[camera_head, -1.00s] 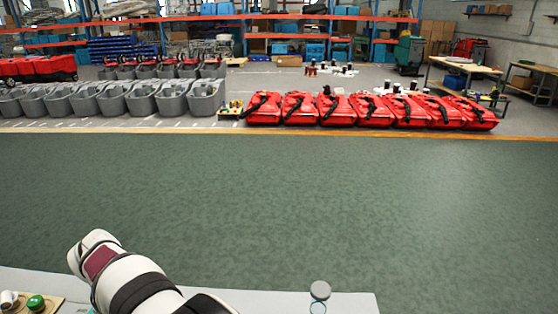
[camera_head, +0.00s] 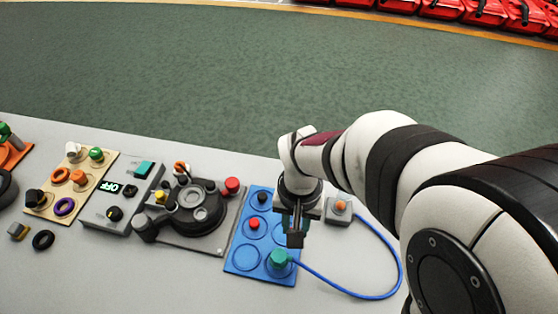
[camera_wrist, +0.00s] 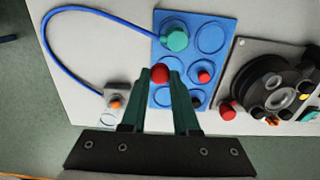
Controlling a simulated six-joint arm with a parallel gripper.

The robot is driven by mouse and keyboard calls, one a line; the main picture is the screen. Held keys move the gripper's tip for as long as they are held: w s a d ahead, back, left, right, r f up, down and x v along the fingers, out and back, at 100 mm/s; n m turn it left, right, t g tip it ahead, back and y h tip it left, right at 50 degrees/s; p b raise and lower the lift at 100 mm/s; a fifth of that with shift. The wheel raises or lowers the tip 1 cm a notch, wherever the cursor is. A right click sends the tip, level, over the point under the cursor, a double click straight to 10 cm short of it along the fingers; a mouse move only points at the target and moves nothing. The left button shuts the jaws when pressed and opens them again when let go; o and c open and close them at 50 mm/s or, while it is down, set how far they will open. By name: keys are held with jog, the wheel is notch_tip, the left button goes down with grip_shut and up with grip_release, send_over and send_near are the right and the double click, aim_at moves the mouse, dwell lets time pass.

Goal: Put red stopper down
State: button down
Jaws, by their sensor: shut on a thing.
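My gripper (camera_wrist: 160,80) is shut on a red stopper (camera_wrist: 160,73), which shows as a round red top between the fingertips in the wrist view. In the head view my gripper (camera_head: 296,240) points down over the right edge of the blue panel (camera_head: 236,262), and the held stopper is hidden there. Another red stopper (camera_wrist: 204,76) sits in a round place on the panel; it also shows in the head view (camera_head: 254,224). A teal plug (camera_wrist: 175,39) and a black stopper (camera_wrist: 196,102) stand on the panel. I cannot tell whether the held stopper touches the panel.
A blue cable (camera_head: 399,262) loops from the teal plug to a small grey box with an orange button (camera_head: 340,206). Left of the panel is a dark round device (camera_head: 195,205) with a red knob (camera_head: 232,185). A grey switch box (camera_head: 127,200) stands further left.

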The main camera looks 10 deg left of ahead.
jog(key=s+a+f, duration=0.1)
jog(key=a+f, duration=0.1)
jog(key=a, duration=0.1)
jog(key=s+a+f, duration=0.1)
jog(key=a+f, duration=0.1)
jog(key=a, duration=0.1)
jog(key=a+f, duration=0.2)
jog(key=a, duration=0.2)
jog(key=shift+s+a+f, duration=0.1)
jog(key=shift+s+f, duration=0.15)
jog(key=shift+s, duration=0.15)
jog(key=shift+a+f, duration=0.15)
jog(key=shift+f, duration=0.95)
jog(key=shift+a+f, duration=0.1)
jog(key=shift+f, duration=0.95)
jog(key=shift+f, duration=0.1)
jog(key=c, duration=0.7)
grip_release()
jog(key=shift+o, duration=0.2)
